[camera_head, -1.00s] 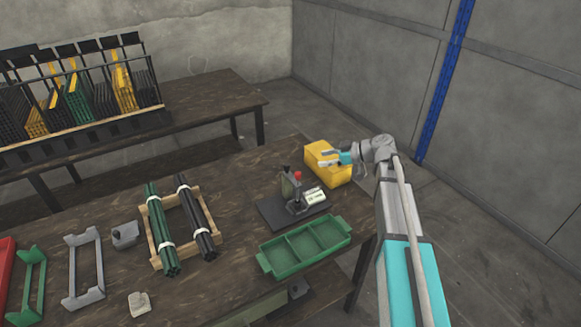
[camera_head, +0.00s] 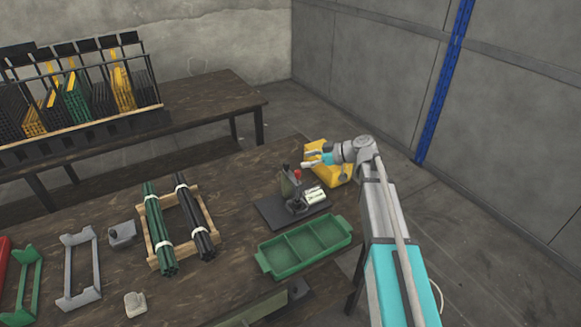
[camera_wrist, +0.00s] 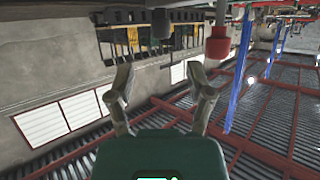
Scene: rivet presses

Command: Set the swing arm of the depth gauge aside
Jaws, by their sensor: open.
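The small rivet press (camera_head: 290,188) stands on a dark base plate (camera_head: 270,212) at the right end of the near table. It has a dark knob on top and a red knob (camera_head: 298,174) at its side. The red knob (camera_wrist: 218,45) and a dark knob (camera_wrist: 160,24) also show at the top of the wrist view. I cannot clearly make out the gauge's swing arm. My gripper (camera_head: 306,163) is open and empty, close above and right of the red knob; in the wrist view its fingers (camera_wrist: 160,88) are spread apart.
A yellow box (camera_head: 330,172) stands behind my gripper. A pale panel (camera_head: 314,194) lies beside the press. A green divided tray (camera_head: 305,247) is in front. A wooden crate (camera_head: 154,258) with green and black rod bundles stands to the left.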

